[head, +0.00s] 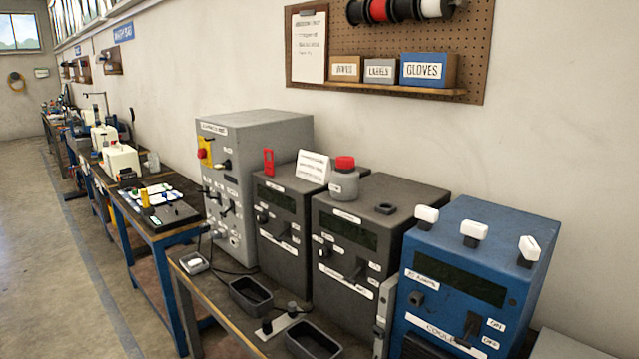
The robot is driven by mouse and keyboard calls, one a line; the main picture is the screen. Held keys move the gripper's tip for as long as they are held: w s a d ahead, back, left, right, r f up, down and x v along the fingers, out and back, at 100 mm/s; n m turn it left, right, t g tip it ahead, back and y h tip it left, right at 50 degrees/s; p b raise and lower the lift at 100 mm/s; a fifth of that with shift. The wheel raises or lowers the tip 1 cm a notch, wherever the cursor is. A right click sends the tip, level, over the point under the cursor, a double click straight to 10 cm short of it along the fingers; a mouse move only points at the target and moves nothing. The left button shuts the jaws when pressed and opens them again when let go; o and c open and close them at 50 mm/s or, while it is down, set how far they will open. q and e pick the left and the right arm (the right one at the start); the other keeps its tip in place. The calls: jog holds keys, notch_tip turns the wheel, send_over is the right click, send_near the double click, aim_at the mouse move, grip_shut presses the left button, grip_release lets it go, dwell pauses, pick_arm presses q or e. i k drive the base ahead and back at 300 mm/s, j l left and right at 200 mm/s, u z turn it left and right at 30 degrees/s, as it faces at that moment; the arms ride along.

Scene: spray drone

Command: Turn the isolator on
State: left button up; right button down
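A grey cabinet (262,133) stands on the workbench against the wall. A red rotary handle on a yellow plate (204,152), which looks like the isolator, is on the upper left of its front. The handle's exact position is too small to read. Below it on the same front are a dark knob (224,164) and several small black levers and labels. Neither of my grippers is in view.
Two dark grey units and a blue unit (480,262) stand right of the cabinet, with black levers on their fronts. A red-capped jar (344,180) sits on top. Dark trays (251,296) lie along the bench front. The floor at left (60,270) is clear.

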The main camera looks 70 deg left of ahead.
aim_at(201, 153)
jog(key=u, duration=2.75)
jog(key=i+j, duration=0.25)
jog(key=i+j+z, duration=0.15)
jog(key=i+j, duration=0.3)
jog(key=j, duration=0.25)
jog(key=i+j+z, duration=0.15)
jog(key=i+j, duration=0.3)
jog(key=j, duration=0.25)
jog(key=i+j+z, duration=0.15)
jog(key=j, duration=0.2)
jog(key=i+j, duration=0.25)
jog(key=j, duration=0.15)
jog(key=i+j+z, duration=0.15)
jog(key=j, duration=0.2)
